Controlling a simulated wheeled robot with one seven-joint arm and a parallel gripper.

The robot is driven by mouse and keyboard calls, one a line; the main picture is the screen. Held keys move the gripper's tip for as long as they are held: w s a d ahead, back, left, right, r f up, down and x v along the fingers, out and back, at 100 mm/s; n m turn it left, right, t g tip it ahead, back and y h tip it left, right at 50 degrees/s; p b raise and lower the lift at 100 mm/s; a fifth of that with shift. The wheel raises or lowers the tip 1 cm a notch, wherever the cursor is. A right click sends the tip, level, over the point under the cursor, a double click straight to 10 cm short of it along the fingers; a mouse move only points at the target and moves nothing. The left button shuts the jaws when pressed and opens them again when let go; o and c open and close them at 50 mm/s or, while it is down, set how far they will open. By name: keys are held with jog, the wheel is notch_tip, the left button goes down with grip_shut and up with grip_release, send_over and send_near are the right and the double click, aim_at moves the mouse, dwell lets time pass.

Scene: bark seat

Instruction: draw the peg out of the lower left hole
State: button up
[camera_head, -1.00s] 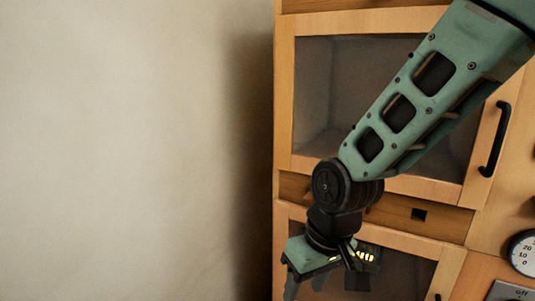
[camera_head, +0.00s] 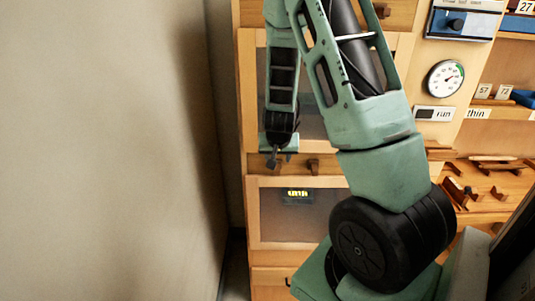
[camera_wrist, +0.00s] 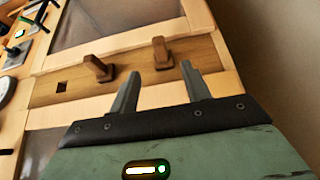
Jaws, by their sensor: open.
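A wooden rail (camera_wrist: 45,93) crosses the cabinet and holds two brown pegs and an empty square hole (camera_wrist: 62,87). One peg (camera_wrist: 160,54) stands upright in the picture, in line with the gap between my fingertips. My gripper (camera_wrist: 160,70) is open, its two grey fingers apart and nothing seen between their pads. Whether the fingers reach around this peg I cannot tell. The other peg (camera_wrist: 98,68) is outside the fingers, to the left; it shows in the head view (camera_head: 312,166). There, my gripper (camera_head: 279,159) hangs at the rail's left end and hides the first peg.
A glazed lower door (camera_head: 265,215) is below the rail. In the head view, a dial gauge (camera_head: 445,78) and shelves with wooden parts (camera_head: 475,185) are at the right. A bare wall (camera_head: 100,150) is at the left, close to the cabinet.

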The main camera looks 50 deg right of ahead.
aim_at(277, 169)
jog(key=shift+b+x, duration=3.6)
jog(key=shift+x, duration=1.7)
jog(key=shift+a, duration=0.1)
grip_shut()
jog(key=shift+a, duration=0.1)
jog(key=s+a+b, duration=0.1)
jog(key=s+a, duration=0.5)
jog(key=a, duration=0.1)
jog(key=shift+s+a, duration=0.35)
